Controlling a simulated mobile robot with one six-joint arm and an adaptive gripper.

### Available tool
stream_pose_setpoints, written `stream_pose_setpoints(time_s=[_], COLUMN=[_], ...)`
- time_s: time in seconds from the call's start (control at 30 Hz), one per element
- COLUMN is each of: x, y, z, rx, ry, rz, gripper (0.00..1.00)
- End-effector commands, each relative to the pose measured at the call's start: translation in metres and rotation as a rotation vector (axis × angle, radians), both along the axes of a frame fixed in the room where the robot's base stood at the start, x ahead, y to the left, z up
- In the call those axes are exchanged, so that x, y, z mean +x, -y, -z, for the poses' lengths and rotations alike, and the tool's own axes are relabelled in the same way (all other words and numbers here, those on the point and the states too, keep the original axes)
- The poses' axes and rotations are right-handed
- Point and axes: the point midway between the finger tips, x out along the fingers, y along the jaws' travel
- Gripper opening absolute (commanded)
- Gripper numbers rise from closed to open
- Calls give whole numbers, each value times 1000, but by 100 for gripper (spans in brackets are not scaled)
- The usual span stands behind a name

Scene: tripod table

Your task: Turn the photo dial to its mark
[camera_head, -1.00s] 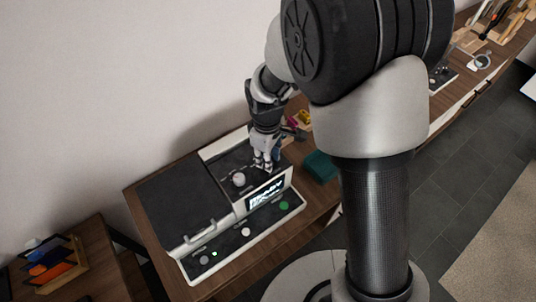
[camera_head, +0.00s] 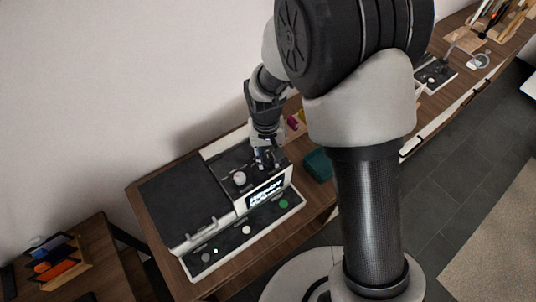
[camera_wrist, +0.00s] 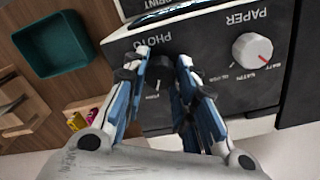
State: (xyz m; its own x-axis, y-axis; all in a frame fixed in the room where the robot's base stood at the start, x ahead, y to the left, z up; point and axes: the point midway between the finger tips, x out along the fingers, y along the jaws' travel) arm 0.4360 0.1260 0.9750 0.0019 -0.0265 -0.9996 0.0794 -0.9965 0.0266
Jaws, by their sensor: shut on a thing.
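The printer (camera_head: 222,220) stands on the wooden table, with a dark top panel carrying dials. In the wrist view the panel appears upside down, with the printed words PHOTO and PAPER. The dark photo dial (camera_wrist: 160,73) sits beside the word PHOTO, between my fingertips. My gripper (camera_wrist: 163,68) is shut on this dial, its blue and black fingers on either side. The dial's pointer and mark are too hidden to read. In the head view my gripper (camera_head: 265,162) comes down onto the panel and hides the photo dial.
The white paper dial (camera_wrist: 252,50), with a red pointer line, is close beside my gripper; it also shows in the head view (camera_head: 239,178). A lit screen (camera_head: 265,194) is on the printer's front. A teal tray (camera_wrist: 66,45) and small coloured blocks (camera_wrist: 77,121) lie nearby.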

Motion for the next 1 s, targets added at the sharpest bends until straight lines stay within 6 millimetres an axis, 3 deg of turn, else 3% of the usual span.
stream_pose_setpoints(time_s=[0.5, 1.0], x=[1, 1], y=[0, 0], z=[0, 0], rx=[0, 0], ry=[0, 0], rz=[428, 582], gripper=[2, 2])
